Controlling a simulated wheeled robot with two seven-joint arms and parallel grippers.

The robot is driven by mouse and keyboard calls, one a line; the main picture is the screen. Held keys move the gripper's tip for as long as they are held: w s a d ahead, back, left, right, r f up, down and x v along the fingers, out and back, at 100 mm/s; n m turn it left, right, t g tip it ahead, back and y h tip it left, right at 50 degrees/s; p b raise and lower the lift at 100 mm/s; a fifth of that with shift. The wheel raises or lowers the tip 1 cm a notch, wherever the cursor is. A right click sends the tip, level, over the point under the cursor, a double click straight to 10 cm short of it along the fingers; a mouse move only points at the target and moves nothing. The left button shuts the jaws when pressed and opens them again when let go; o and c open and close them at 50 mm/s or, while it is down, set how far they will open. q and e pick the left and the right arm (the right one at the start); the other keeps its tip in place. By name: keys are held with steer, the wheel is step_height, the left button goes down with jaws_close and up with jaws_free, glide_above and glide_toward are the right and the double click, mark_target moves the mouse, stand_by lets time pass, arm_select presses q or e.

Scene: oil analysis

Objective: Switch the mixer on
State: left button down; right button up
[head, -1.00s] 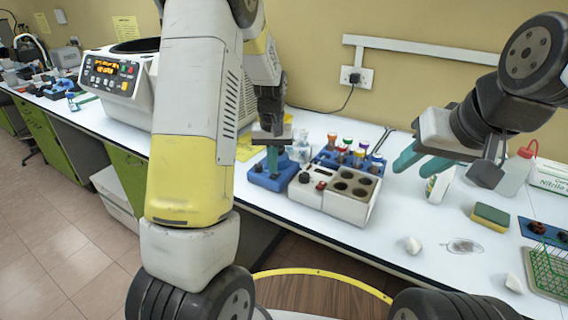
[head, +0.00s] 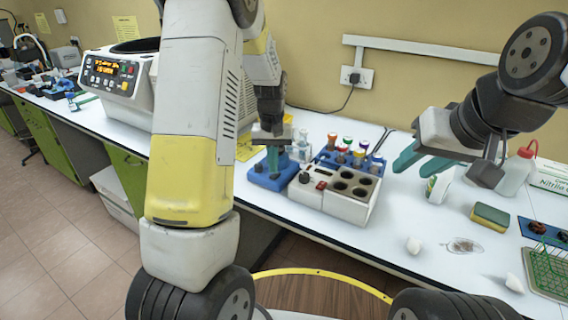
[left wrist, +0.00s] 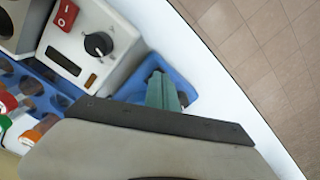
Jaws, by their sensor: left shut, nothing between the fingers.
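A small blue device (head: 270,178), which may be the mixer, stands on the white bench at the left of a white block unit (head: 340,207). It also shows as a blue body in the left wrist view (left wrist: 190,84). My left gripper (head: 273,170) is shut and empty, its teal fingers pointing down at the blue device; in the left wrist view the fingertips (left wrist: 161,78) overlap it. I cannot tell whether they touch. The block unit has a red switch (left wrist: 66,15) and a black knob (left wrist: 98,45). My right gripper (head: 420,162) is open and empty above the bench.
A blue rack (head: 330,158) with several capped tubes stands behind the block unit. A large white machine (head: 112,95) stands at the left. A wash bottle (head: 515,172), a sponge (head: 490,217) and a green wire rack (head: 548,272) are at the right. The bench's front middle is fairly clear.

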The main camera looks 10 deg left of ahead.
mark_target(273, 176)
arm_select(q)
steer(key=shift+f, duration=0.85)
stand_by(0.3)
steer(key=shift+r, duration=3.5)
steer(key=s+r+m+t+h, duration=0.1)
steer(key=s+r+t+h, duration=0.15)
steer(key=s+r, duration=0.8)
steer(key=s+d+r+t, duration=0.1)
steer(key=s+r+t, duration=0.1)
steer(key=s, duration=0.5)
steer(key=s+d+r+m+t, duration=0.1)
steer(key=s+r, duration=0.1)
steer(key=s, duration=0.4)
steer(key=shift+s+r+m+t, duration=0.3)
steer(key=shift+s+r+t, duration=0.05)
steer(key=shift+s, duration=0.05)
